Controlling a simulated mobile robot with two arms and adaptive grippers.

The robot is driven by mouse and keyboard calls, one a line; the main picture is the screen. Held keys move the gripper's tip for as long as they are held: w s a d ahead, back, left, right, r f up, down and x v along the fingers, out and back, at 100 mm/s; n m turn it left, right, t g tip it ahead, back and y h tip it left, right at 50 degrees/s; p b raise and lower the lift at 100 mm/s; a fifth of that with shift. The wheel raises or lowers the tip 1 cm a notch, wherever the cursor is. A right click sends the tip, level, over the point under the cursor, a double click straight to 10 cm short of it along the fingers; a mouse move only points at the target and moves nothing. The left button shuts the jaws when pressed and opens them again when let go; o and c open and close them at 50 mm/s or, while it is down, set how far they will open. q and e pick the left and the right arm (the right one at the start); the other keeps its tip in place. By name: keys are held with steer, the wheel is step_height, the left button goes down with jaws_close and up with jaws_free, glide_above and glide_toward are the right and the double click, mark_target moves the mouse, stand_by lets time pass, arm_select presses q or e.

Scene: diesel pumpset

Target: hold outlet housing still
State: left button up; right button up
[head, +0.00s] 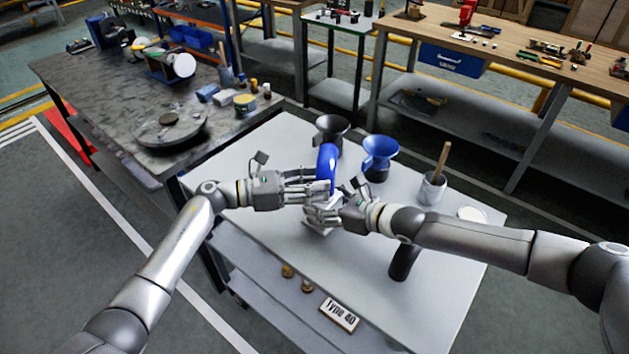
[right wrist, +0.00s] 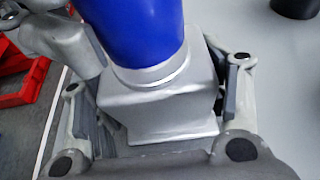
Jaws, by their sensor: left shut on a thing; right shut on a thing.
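The outlet housing appears to be the part with a blue curved upper body (head: 327,160) and a silver square base; it stands upright on the light table. In the right wrist view its blue column (right wrist: 135,28) rises from the silver base (right wrist: 160,108). My right gripper (head: 318,212) is shut on the silver base, with its fingers on both sides of it in the right wrist view (right wrist: 155,110). My left gripper (head: 324,186) is higher and is shut on the blue part near its lower end. The fingers hide much of the lower housing.
A black funnel (head: 331,127) and a blue funnel (head: 377,154) stand behind the grippers. A cup with a wooden handle (head: 432,188) and a white round dish (head: 471,214) are at the right. A dark cylinder (head: 404,262) stands in front. A "Type 40" sign (head: 339,314) is on the lower shelf.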

arm_select(q)
steer(key=shift+f, duration=0.55)
steer(key=o, duration=1.2)
steer(key=shift+r, duration=0.1)
steer(key=v, duration=1.2)
arm_select(e)
steer(key=o, duration=1.5)
